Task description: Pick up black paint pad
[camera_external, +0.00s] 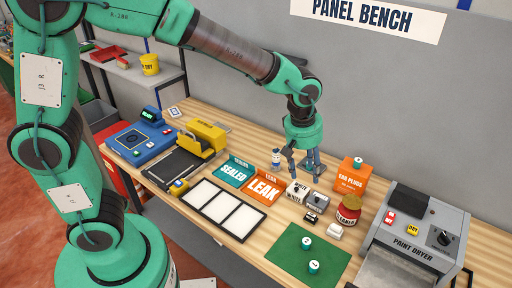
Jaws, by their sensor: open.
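A small black block with a pale label, which looks like the black paint pad (311,217), lies on the wooden bench in front of a grey block with a knob (315,201). A small white block (335,232) lies to its right. My gripper (305,176) points down with its fingers apart and empty. In the picture it is above and behind the white knobbed block marked WHITE (296,193) and the grey block. Its exact height over the bench is hard to tell.
A red CLEANER jar (348,211) and an orange ear plugs box (351,176) stand right of the blocks. SEALED (235,172) and LEAK (264,188) bins stand left. A green mat (305,252) with two small cylinders lies in front; a paint dryer (418,227) is at right.

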